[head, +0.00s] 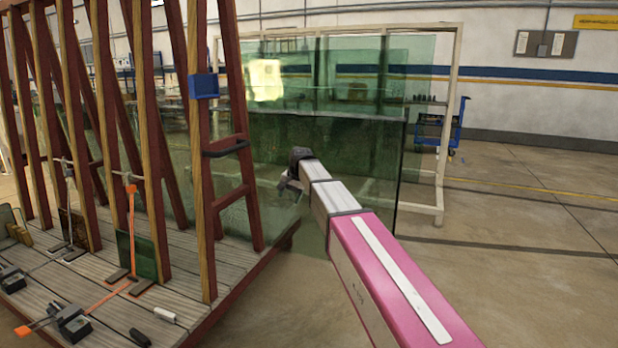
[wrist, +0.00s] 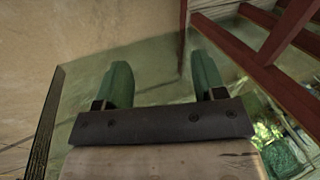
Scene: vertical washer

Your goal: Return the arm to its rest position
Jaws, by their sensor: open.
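My arm (head: 385,265), pink and white, reaches from the lower right toward the middle of the head view. My gripper (head: 290,180) is small and dark at its far end, in front of the green glass panes and right of the wooden rack. In the wrist view the two green fingers of my gripper (wrist: 163,85) stand wide apart. Nothing is between them. Blurred floor and a greenish glass surface show beyond them.
A wooden A-frame rack (head: 205,180) with a slatted base stands close on the left. Large glass panes (head: 345,110) on a pale frame stand behind my gripper. A blue cart (head: 453,130) is farther back. The floor (head: 530,230) on the right is clear.

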